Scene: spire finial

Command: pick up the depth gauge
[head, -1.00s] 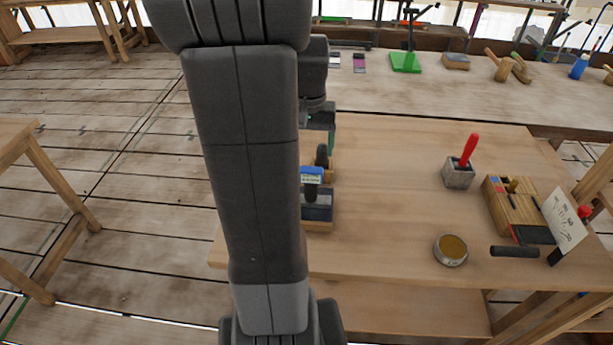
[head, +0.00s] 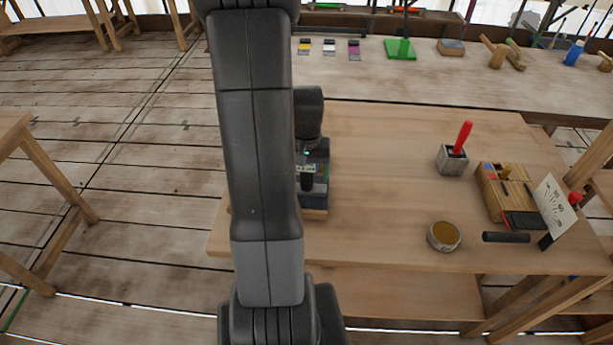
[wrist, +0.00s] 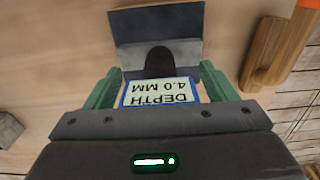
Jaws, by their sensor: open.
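The depth gauge (wrist: 160,93) shows in the wrist view as a blue-framed white display reading "DEPTH 4.0 MM", upside down, with a dark rounded part beyond it. A dark grey block (wrist: 157,24) lies just past it. My gripper (wrist: 158,82) is open, its green fingers on either side of the display with small gaps showing.
On the same table (head: 380,200) are a red-handled tool in a grey block (head: 453,160), a round tin (head: 444,237), a black cylinder (head: 506,237) and a wooden tool box (head: 500,193). The table middle is clear. A wooden piece (wrist: 268,52) lies right of my gripper.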

